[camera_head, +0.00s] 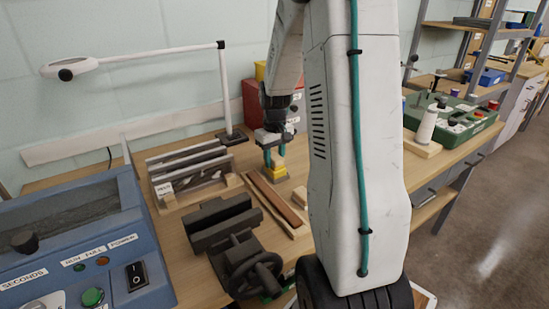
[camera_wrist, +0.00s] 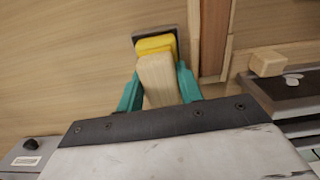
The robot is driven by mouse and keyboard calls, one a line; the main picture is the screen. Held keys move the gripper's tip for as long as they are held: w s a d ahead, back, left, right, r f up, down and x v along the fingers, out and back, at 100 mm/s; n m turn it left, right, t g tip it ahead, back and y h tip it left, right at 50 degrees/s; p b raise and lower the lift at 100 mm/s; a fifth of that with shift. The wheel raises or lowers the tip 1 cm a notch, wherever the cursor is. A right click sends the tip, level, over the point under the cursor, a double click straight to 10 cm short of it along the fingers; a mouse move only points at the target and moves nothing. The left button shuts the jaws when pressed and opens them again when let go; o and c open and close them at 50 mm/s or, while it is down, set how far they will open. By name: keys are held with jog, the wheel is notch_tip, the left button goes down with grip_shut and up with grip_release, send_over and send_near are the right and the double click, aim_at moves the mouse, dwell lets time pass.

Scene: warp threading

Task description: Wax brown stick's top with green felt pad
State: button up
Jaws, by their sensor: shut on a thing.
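My gripper (camera_head: 274,153) points down over the bench, its teal fingers shut on a pale wooden block. In the wrist view, the fingers (camera_wrist: 160,76) are on either side of this wooden block (camera_wrist: 157,88). The block's far end meets a yellow block (camera_wrist: 155,44) with a dark edge around it. The yellow block also shows below my gripper in the head view (camera_head: 273,174). No green felt is visible; the wooden block's underside is hidden. The brown stick (camera_head: 281,201) lies flat in a pale wooden frame to the right; it also shows in the wrist view (camera_wrist: 214,38).
A dark vise (camera_head: 228,228) with a handwheel stands in front of the stick. A slotted rack (camera_head: 188,172) is on the left, with a lamp post (camera_head: 224,85) behind it. A blue machine (camera_head: 75,240) fills the left front. A red box (camera_head: 252,104) stands behind.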

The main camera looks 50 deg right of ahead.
aim_at(274, 156)
jog(key=shift+r, duration=3.45)
